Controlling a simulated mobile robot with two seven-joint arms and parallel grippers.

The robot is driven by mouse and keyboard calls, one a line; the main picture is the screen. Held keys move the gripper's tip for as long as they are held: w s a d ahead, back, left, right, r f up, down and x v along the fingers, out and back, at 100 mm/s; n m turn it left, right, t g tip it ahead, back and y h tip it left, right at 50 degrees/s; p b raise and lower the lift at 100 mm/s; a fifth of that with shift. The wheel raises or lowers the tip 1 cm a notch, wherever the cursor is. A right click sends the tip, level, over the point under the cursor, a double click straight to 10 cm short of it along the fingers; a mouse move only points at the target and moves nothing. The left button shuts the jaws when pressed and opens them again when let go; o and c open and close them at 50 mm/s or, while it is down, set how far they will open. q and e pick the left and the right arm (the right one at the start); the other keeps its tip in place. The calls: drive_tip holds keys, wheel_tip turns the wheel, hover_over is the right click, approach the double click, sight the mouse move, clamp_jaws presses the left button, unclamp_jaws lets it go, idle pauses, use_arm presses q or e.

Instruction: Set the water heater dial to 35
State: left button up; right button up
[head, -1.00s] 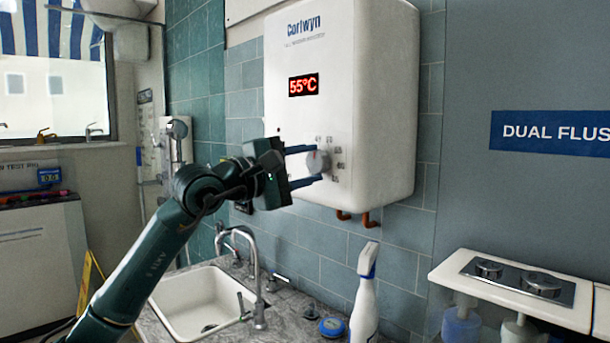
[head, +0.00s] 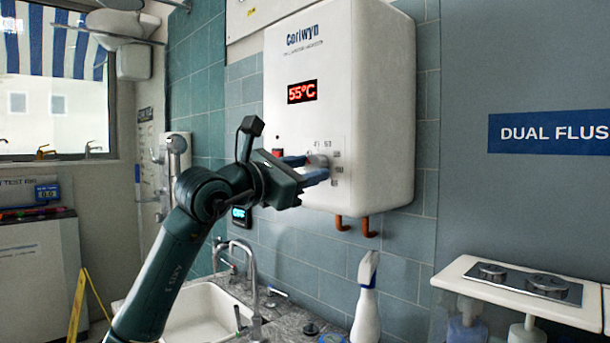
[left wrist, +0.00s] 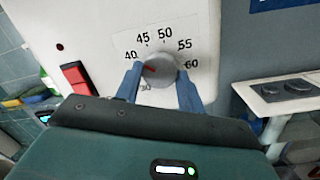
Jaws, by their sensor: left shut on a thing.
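The white water heater (head: 345,100) hangs on the tiled wall; its red display (head: 302,92) reads 55°C. Its round grey dial (head: 318,161) is on the lower front. My left gripper (head: 314,169) is shut on the dial, one blue finger on each side. In the left wrist view the dial (left wrist: 160,70) has a red mark on its left side, pointing left and slightly up, below the 40. Printed 40, 45, 50, 55 and 60 are readable around it; the scale at lower left is partly covered by a finger. My right gripper is not in view.
A red switch (left wrist: 76,78) sits left of the dial. Below the heater are copper pipe stubs (head: 360,228), a sink with a tap (head: 252,280) and a white spray bottle (head: 366,305). A shelf with a flush plate (head: 520,281) stands at the right.

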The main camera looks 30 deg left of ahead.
use_arm(q)
drive_tip(key=shift+n, duration=1.1)
drive_tip(key=n+y, duration=0.1)
drive_tip(key=n, duration=0.3)
drive_tip(key=shift+d+n, duration=0.1)
drive_tip(key=shift+n, duration=0.3)
drive_tip(key=shift+r+n, duration=0.1)
drive_tip(key=shift+n, duration=1.1)
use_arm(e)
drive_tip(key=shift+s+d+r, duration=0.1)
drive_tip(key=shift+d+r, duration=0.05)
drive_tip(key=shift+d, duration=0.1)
use_arm(q)
drive_tip(key=shift+n, duration=0.4)
drive_tip(key=o, duration=1)
drive_tip(key=shift+s+b, duration=0.1)
drive_tip(key=shift+b, duration=0.2)
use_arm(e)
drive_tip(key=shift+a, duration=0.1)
